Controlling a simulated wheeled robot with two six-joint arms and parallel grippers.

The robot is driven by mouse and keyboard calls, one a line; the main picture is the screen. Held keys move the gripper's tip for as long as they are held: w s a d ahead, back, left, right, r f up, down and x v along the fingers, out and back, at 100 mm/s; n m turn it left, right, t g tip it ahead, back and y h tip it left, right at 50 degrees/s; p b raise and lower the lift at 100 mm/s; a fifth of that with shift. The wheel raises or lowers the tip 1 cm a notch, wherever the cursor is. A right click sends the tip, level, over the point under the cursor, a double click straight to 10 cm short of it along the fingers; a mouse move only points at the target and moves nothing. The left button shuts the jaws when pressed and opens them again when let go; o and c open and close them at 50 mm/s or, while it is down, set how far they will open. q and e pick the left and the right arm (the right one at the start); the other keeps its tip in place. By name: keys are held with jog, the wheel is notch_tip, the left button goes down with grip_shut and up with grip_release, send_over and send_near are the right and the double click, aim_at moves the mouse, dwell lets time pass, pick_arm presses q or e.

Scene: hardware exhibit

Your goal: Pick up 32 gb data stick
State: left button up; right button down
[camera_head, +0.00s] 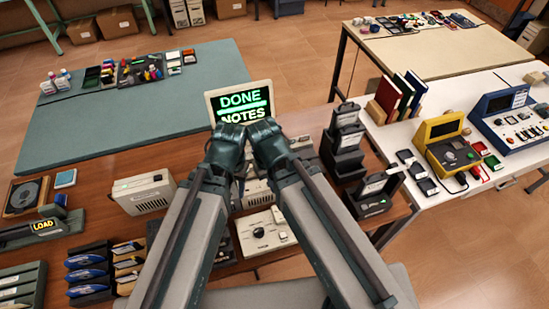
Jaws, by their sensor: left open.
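I cannot make out which item is the 32 gb data stick; labels on the small items are too small to read. Several small dark devices (418,172) lie on the white table at the right, with small red and green pieces (487,160) beside the yellow machine. My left gripper (230,133) is raised in front of the screen, with its jaws open and no held thing visible. My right gripper (264,130) is close beside it, and its jaws are too hidden to read. Both are far from the small items on the white table.
A screen reading "DONE NOTES" (239,101) stands behind my grippers on the brown table. A yellow machine (443,130), a blue machine (503,108) and upright books (388,96) stand on the white table (458,205). The teal table (120,125) has free room.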

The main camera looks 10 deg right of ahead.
pick_arm(q)
jog(key=w+d+m+t+h+b, duration=0.1)
jog(key=w+d+m+h+b, duration=0.1)
jog(key=w+d+m+h, duration=0.35)
jog(key=w+d+m+t+h+b, duration=0.1)
jog(key=w+d+m+h, duration=0.1)
jog(key=w+d+m, duration=0.45)
jog(key=w+f+b, duration=0.1)
jog(key=f+b, duration=0.1)
jog(key=w+d+f+b, duration=0.1)
jog(key=f+b, duration=0.1)
jog(key=w+d+f+b, duration=0.1)
jog(key=f+b, duration=0.1)
jog(key=b, duration=0.1)
jog(key=shift+w+d+f, duration=0.1)
jog(key=shift+w+f, duration=0.15)
jog(key=shift+f, duration=0.1)
jog(key=shift+d+f, duration=0.2)
jog(key=shift+f, duration=0.05)
jog(key=shift+d, duration=0.1)
pick_arm(e)
notch_tip(320, 180, down, 10)
jog(key=shift+w+a+f, duration=0.2)
jog(key=shift+f, duration=0.05)
